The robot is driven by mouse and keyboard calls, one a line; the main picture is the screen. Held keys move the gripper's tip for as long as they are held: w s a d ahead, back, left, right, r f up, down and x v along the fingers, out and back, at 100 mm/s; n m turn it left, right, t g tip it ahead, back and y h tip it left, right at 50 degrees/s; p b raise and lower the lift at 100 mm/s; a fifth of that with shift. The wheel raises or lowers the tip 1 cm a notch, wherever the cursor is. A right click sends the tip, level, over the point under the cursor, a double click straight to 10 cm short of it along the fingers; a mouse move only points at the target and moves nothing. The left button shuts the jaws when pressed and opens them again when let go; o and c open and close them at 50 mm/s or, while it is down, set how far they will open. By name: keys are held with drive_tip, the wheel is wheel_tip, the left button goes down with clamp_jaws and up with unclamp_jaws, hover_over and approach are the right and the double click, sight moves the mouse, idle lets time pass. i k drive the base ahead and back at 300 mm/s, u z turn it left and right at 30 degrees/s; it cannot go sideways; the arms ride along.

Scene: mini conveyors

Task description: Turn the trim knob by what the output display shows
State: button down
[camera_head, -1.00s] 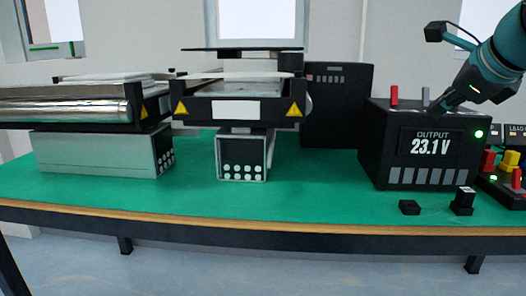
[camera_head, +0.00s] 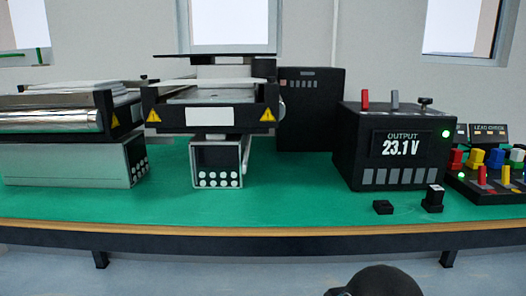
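The output display (camera_head: 402,146) is on the front of a black power box (camera_head: 352,150) at the right of the bench, and it reads 23.1 V. A green light (camera_head: 446,134) glows at the display's upper right. On top of the box are a red lever (camera_head: 365,100), a grey lever (camera_head: 394,99) and a small dark knob (camera_head: 425,102) near the right edge. The knob may be the trim knob; no label on it is readable, and its angle is too small to tell.
A small black block (camera_head: 383,207) and a taller one with a white top (camera_head: 433,199) stand before the box. A panel with coloured plugs (camera_head: 485,178) is at the far right. Two conveyors (camera_head: 208,115) (camera_head: 60,118) stand left. Green bench top (camera_head: 290,190) between is clear.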

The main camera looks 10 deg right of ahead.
sight(425, 101)
drive_tip(key=z, duration=0.45)
drive_tip(key=k, duration=0.55)
drive_tip(key=z, duration=0.85)
drive_tip(key=i, duration=1.1)
drive_tip(key=u, duration=0.55)
